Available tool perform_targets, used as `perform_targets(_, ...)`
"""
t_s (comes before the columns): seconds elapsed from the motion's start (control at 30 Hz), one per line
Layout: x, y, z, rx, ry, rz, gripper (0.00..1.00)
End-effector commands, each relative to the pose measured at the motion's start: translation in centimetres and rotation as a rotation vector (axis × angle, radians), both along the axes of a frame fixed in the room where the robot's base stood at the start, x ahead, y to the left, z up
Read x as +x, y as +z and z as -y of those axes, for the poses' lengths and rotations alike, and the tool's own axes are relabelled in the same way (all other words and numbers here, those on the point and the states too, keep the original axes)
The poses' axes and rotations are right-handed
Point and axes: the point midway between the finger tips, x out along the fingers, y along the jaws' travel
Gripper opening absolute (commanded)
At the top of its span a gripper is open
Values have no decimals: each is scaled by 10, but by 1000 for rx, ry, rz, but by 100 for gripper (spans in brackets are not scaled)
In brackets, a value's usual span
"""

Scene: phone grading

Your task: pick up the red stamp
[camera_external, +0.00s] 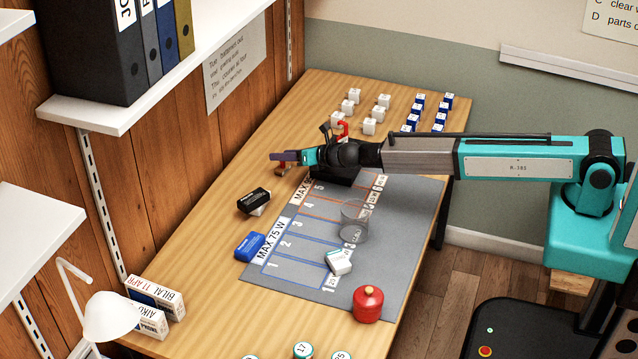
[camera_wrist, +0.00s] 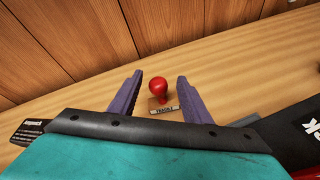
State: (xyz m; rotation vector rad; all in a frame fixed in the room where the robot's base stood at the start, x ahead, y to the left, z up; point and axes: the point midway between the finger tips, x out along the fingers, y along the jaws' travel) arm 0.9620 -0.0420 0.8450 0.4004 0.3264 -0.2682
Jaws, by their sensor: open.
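The red stamp (camera_wrist: 158,88) stands upright on the table in the wrist view. In the external view my gripper (camera_external: 275,157) reaches over the table near the wood-panelled wall. A small part of the stamp (camera_external: 281,170) shows just below the fingers there; the rest is hidden by them. I cannot tell whether the fingers touch it.
A black box (camera_external: 254,201) and a blue box (camera_external: 250,246) lie left of the grey mat (camera_external: 400,210). White and blue boxes fill the back.

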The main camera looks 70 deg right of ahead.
Motion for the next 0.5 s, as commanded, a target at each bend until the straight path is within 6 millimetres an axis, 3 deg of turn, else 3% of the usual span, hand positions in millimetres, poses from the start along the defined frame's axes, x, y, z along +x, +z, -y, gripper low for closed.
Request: perform_targets(0.5,35,-14,5,-1,-1,-1,44)
